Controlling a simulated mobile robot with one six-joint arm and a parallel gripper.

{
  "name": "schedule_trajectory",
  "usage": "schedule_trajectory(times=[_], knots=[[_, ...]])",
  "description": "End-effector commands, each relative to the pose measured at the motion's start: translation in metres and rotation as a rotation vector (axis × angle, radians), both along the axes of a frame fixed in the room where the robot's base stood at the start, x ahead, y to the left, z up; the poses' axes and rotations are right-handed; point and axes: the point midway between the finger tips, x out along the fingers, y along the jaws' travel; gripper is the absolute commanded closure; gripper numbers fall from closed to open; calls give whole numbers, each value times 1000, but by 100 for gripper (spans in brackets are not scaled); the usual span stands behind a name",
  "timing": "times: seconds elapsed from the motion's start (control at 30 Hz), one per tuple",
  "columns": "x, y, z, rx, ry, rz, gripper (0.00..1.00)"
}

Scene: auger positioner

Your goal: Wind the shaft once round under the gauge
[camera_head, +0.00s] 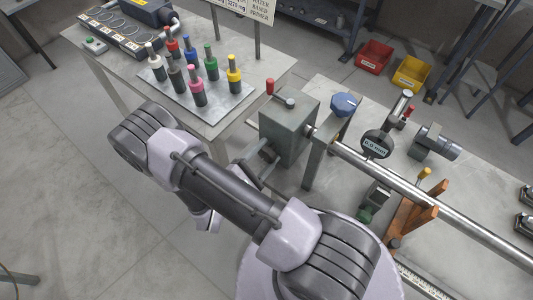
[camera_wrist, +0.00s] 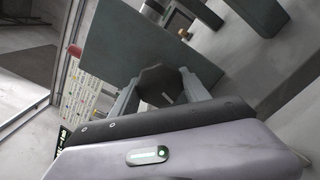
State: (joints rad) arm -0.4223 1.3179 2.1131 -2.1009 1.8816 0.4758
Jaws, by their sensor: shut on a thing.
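A long steel shaft (camera_head: 448,221) runs from a grey gearbox (camera_head: 287,131) to the lower right. A round gauge (camera_head: 376,145) with a small lit readout stands over the shaft near its gearbox end. The readout is too small to read surely. My gripper (camera_head: 262,166) reaches the gearbox's near left side, mostly hidden by my arm in the head view. In the wrist view my gripper (camera_wrist: 161,92) is shut on a dark many-sided knob (camera_wrist: 161,84), a finger on each side. The gearbox's flat grey face (camera_wrist: 128,48) lies just beyond the knob.
A red-handled lever (camera_head: 271,90) tops the gearbox, and a blue knob (camera_head: 343,103) sits on a bracket beside it. An orange support (camera_head: 407,216) stands by the shaft. Colored bottles (camera_head: 209,67) stand on the left table. Open floor (camera_head: 105,212) lies left of my arm.

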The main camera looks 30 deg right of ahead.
Motion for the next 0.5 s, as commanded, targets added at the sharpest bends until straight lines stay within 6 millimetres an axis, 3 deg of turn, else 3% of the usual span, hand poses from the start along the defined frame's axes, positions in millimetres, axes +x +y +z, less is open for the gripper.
schedule_trajectory(times=[0.5], knots=[[0,0,0,91,-248,0,87]])
